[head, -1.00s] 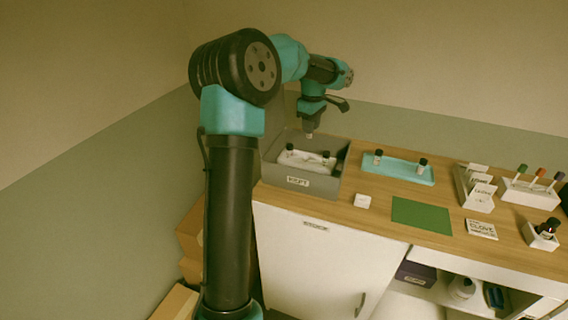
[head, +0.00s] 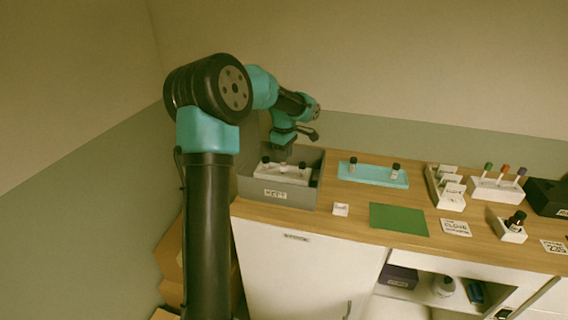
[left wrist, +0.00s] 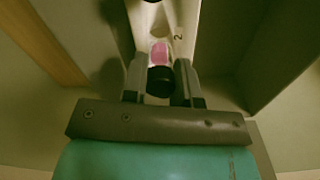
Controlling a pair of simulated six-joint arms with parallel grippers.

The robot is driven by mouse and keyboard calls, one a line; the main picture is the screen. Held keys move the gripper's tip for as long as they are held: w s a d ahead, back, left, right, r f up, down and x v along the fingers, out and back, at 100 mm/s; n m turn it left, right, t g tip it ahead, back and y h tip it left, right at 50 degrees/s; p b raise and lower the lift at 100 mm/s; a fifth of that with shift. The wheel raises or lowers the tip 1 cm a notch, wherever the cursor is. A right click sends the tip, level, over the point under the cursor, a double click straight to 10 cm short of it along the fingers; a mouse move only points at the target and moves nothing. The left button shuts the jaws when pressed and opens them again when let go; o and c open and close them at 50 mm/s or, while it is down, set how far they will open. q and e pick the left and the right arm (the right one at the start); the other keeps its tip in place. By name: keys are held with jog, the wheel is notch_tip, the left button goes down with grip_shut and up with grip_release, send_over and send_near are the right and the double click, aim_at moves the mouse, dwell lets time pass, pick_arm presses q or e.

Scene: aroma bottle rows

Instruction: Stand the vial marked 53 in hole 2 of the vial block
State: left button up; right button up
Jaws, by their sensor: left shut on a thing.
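My left gripper (head: 284,155) is inside the grey bin marked KEPT (head: 275,194), low over the white vial block (head: 290,178). In the left wrist view the gripper (left wrist: 160,78) is shut on a black-capped vial (left wrist: 159,80) with a pink part. The number on this vial cannot be read. The printed 2 on the block (left wrist: 178,37) shows just beyond the vial, to its right. Whether the vial's lower end is in the hole is hidden. Dark-capped vials stand at the block's left (head: 265,161) and right (head: 302,166). My right gripper is not in view.
The bin's walls rise close around the block. A turquoise tray (head: 370,177) with two dark-capped vials stands to the right. A green mat (head: 398,219), a small white card block (head: 340,209) and a rack of coloured-tipped sticks (head: 494,190) lie farther along the wooden counter.

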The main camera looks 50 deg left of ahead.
aim_at(284, 166)
pick_arm(q)
jog(key=shift+f, duration=1.85)
jog(key=o, duration=0.9)
jog(key=shift+f, duration=0.15)
notch_tip(284, 166, up, 12)
jog(key=shift+r, duration=0.2)
